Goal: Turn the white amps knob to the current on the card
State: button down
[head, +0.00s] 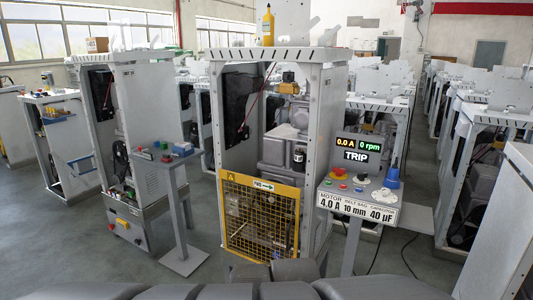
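The control console (325,196) stands right of the middle on a grey post. A white round knob (381,195) sits on the right part of its sloped top; its pointer and scale are too small to read. The white card (357,208) on the console's front reads motor 4.0 A, belt sag 10 mm and capacitor 40 µF. The dark display (358,148) above shows 0.0 A, 0 rpm and TRIP. My gripper is not in view; only dark grey parts of my own body show along the bottom edge.
Small buttons, including a red one (340,171), sit left of the knob. A blue object (392,178) stands close behind the knob. A yellow mesh guard (259,216) fronts the open machine cabinet on the left. A small side table (165,157) stands further left. Cables lie on the floor.

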aim_at(385, 191)
jog(key=z, duration=1.15)
